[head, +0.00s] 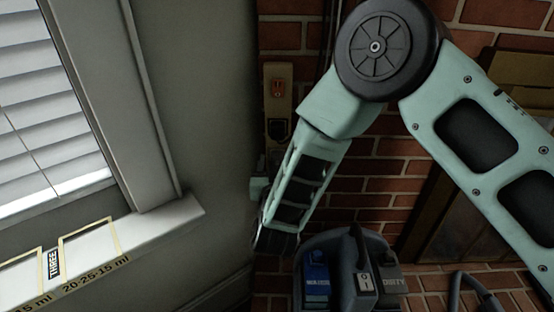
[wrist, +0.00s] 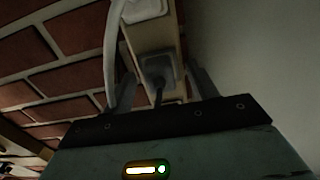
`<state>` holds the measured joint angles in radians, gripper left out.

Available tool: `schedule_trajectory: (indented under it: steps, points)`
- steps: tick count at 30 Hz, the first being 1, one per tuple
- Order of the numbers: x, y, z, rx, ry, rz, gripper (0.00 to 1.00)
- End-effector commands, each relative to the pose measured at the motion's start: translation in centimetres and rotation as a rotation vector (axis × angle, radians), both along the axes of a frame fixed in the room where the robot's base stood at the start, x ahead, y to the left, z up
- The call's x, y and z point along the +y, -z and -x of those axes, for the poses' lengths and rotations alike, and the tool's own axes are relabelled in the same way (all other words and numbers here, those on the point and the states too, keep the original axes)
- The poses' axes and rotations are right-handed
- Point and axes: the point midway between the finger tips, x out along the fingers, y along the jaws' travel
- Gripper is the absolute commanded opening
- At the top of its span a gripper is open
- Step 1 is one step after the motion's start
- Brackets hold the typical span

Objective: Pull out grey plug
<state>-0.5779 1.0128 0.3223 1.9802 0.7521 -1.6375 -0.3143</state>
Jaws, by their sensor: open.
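In the wrist view, a dark grey plug (wrist: 158,68) with a dark cord sits in a beige outlet strip (wrist: 148,37) on the wall. My gripper (wrist: 161,78) is open, with one finger to each side of the grey plug. I cannot tell whether either finger touches it. In the head view, my gripper (head: 274,240) is low by the wall corner, and my own arm hides the plug there. The upper part of the outlet strip (head: 277,82) shows above it, with a red-orange switch and a dark socket.
A white plug (wrist: 145,9) with a pale cord sits farther along the strip, its cord passing left of the gripper. A grey machine (head: 358,262) with a blue tank stands below right of the gripper. A window sill (head: 170,218) juts out at left.

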Motion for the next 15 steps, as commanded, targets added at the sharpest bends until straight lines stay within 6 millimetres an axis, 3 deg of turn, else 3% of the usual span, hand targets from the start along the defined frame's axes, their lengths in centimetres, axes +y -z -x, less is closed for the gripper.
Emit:
schedule_trajectory:
  steps: [2, 3, 9, 15]
  points:
    - [-0.01, 0.00, 0.00, 0.000, 0.000, 0.000, 0.58]
    - [-0.02, 0.01, 0.00, 0.000, 0.000, 0.000, 0.53]
    - [-0.02, 0.00, -0.01, 0.000, 0.001, 0.000, 0.00]
    - [0.02, -0.01, 0.23, 0.001, 0.000, 0.000, 0.00]
